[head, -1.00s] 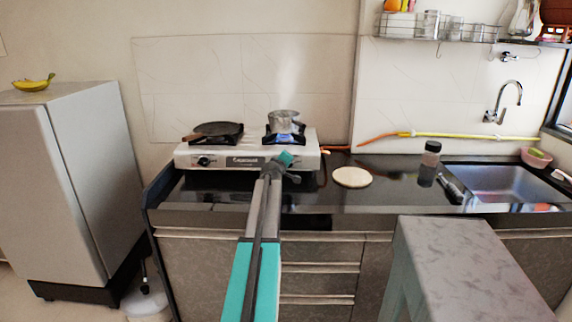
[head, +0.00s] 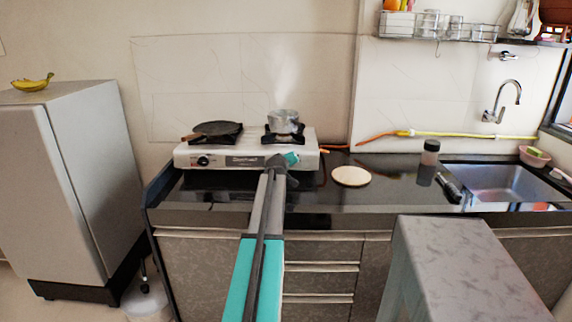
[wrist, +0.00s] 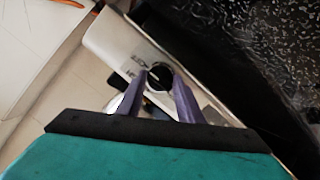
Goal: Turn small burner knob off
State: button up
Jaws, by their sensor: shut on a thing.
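The white two-burner gas stove (head: 226,150) stands on the black counter. Its right burner (head: 284,137) holds a small metal pot (head: 284,121), and no blue flame shows under the pot. My gripper (head: 292,158) is at the right part of the stove's front panel and hides the knob there in the head view. In the wrist view my gripper's two purple fingers (wrist: 159,82) are on either side of the dark round knob (wrist: 160,74), shut on it. The left knob (head: 203,161) is in plain view, clear of my gripper.
A flat dark pan (head: 217,128) sits on the left burner. A round flat disc (head: 351,176), a jar (head: 431,152) and a sink (head: 490,184) are to the right. An orange hose (head: 376,138) runs behind. A grey-topped stand (head: 460,255) is at the front right.

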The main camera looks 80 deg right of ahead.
jog(key=shift+s+r, duration=0.1)
jog(key=o, duration=1.1)
jog(key=shift+c, duration=0.2)
jog(key=shift+a, duration=0.1)
jog(key=v, duration=1.3)
jog(key=shift+a+b, duration=0.25)
jog(key=shift+b, duration=0.1)
jog(key=shift+r, duration=0.1)
